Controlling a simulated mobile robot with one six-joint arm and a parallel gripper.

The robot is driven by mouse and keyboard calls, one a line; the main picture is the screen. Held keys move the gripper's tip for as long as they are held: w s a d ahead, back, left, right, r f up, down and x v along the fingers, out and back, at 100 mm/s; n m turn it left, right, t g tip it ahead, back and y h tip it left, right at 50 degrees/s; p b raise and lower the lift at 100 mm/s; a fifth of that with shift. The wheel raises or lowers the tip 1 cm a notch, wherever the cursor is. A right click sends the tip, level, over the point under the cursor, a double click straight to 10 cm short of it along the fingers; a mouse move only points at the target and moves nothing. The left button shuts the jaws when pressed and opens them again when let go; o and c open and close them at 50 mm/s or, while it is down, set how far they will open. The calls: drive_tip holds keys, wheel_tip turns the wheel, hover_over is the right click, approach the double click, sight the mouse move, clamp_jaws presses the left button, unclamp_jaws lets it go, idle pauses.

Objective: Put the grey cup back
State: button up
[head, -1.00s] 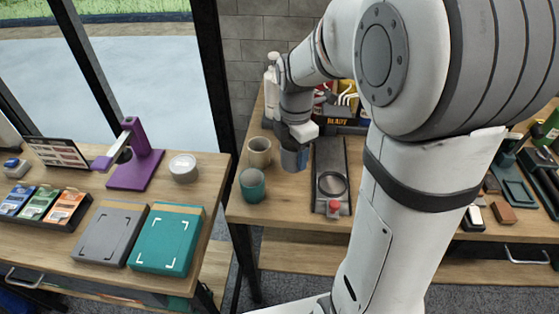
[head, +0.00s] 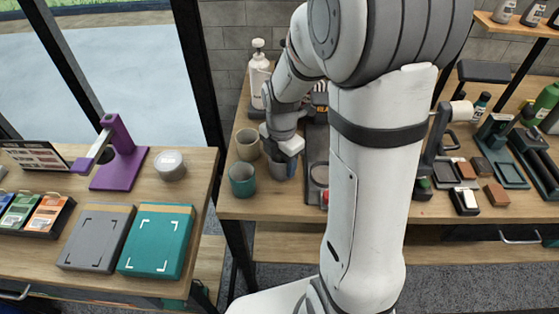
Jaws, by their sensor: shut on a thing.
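The grey cup (head: 279,170) shows below my gripper (head: 287,152) in the head view, and my gripper is shut on it. My gripper and wrist cover the cup's upper part. The cup looks upright, at or just above the wooden bench top; I cannot tell whether its base touches. A beige cup (head: 248,147) stands to its left and a little behind. A teal cup (head: 242,181) stands to its left and slightly nearer.
A dark tray (head: 317,150) is just right of the held cup, partly behind my arm. A white pump bottle (head: 259,78) stands behind the cups. The left table (head: 200,178) holds a purple stand (head: 120,155) and grey and teal boxes; a gap separates it from the bench.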

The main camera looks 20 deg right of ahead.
drive_tip(key=shift+f, duration=0.15)
drive_tip(key=o, duration=1.1)
drive_tip(key=shift+c, duration=0.2)
wheel_tip(320, 180, up, 11)
drive_tip(key=s+r+m+t, duration=0.2)
drive_tip(key=s+m, duration=1.2)
drive_tip(key=m, duration=0.9)
drive_tip(key=shift+r+t+p, duration=0.3)
drive_tip(key=shift+p, duration=0.05)
